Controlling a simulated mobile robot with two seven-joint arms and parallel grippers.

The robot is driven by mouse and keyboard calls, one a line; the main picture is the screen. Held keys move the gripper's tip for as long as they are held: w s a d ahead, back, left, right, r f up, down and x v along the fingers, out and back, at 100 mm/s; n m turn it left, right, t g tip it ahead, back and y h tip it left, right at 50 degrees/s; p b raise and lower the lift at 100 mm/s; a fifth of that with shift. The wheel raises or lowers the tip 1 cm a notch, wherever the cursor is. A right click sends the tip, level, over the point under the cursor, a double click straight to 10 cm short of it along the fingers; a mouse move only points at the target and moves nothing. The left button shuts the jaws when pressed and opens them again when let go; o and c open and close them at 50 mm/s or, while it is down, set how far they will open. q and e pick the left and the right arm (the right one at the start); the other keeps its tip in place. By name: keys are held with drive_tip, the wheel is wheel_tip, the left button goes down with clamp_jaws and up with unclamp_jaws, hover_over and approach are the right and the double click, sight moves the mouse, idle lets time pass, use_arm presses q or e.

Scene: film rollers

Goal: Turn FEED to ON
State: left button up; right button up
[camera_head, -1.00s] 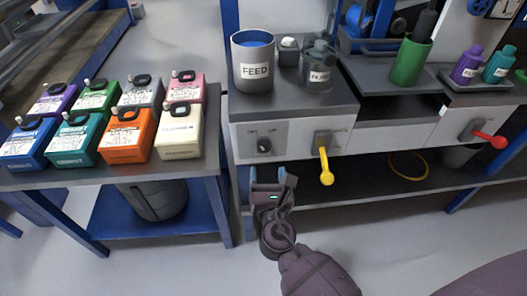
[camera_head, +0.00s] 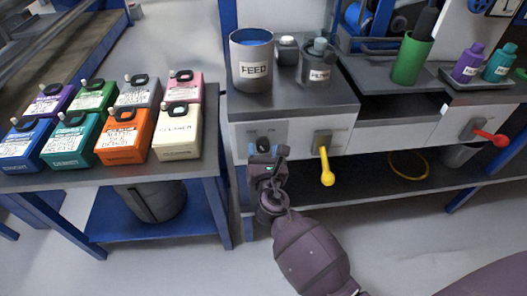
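The FEED station is a grey canister labelled FEED (camera_head: 253,70) on a dark bench top. On the pale panel (camera_head: 300,140) below it is a small dark rotary knob (camera_head: 264,142), now partly hidden by my gripper. Its labels and pointer are too small or covered to read. My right gripper (camera_head: 268,151) is just in front of and below the knob, its two fingers apart on either side of it. I cannot tell whether they touch it. My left gripper is not in view.
A yellow lever (camera_head: 326,168) hangs from the same panel, close to the right of my gripper. A red lever (camera_head: 490,137) is farther right. Several coloured boxes stand on the left table (camera_head: 212,150). A dark lower shelf (camera_head: 350,190) lies under the panel.

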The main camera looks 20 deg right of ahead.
drive_tip(key=c, duration=0.7)
